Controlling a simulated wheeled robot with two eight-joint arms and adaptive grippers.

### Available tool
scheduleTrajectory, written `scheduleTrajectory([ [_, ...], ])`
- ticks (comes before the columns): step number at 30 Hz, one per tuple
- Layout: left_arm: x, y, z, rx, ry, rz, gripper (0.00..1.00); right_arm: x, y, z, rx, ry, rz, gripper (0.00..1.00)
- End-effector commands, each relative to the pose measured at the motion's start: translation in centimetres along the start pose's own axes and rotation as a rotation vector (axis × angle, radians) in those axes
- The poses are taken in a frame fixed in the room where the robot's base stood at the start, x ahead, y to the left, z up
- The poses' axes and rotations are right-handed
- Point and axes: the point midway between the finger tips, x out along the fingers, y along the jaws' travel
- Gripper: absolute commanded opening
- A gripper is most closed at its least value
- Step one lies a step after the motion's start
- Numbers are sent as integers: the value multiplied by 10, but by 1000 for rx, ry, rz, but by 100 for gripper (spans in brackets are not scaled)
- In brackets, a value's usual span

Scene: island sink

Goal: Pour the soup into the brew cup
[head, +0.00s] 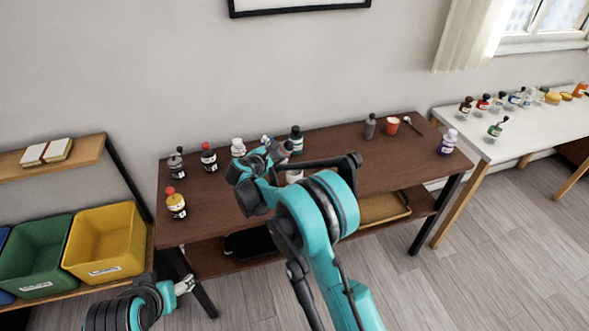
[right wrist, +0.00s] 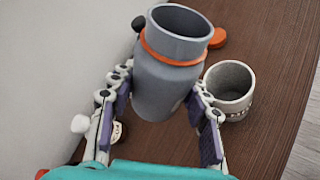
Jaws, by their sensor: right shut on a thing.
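My right gripper (right wrist: 160,108) is shut on a grey open-topped flask (right wrist: 165,85) with an orange band, one finger on each side. Its mouth faces the wrist camera; I cannot make out soup inside. A pale grey speckled cup (right wrist: 229,90), seemingly the brew cup, stands upright on the brown table just right of the flask and looks empty. In the head view my right gripper (head: 272,157) is over the table and my arm hides much of the flask; the cup (head: 293,175) shows partly. My left gripper (head: 185,285) is low in front of the table, its jaw opening unclear.
An orange round piece (right wrist: 218,38) lies behind the flask. A grey bottle (head: 369,127) and orange cup (head: 392,126) stand right. Coloured bins (head: 104,243) are left.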

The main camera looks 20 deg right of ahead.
Motion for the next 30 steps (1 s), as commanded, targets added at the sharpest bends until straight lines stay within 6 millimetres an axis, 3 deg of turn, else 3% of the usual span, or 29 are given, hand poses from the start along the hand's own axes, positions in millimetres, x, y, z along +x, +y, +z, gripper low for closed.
scheduleTrajectory([
  [15,6,0,4,0,0,0,62,6,-3,-11,284,81,116,8],
  [30,9,0,7,0,0,0,62,7,-4,-15,432,124,178,8],
])
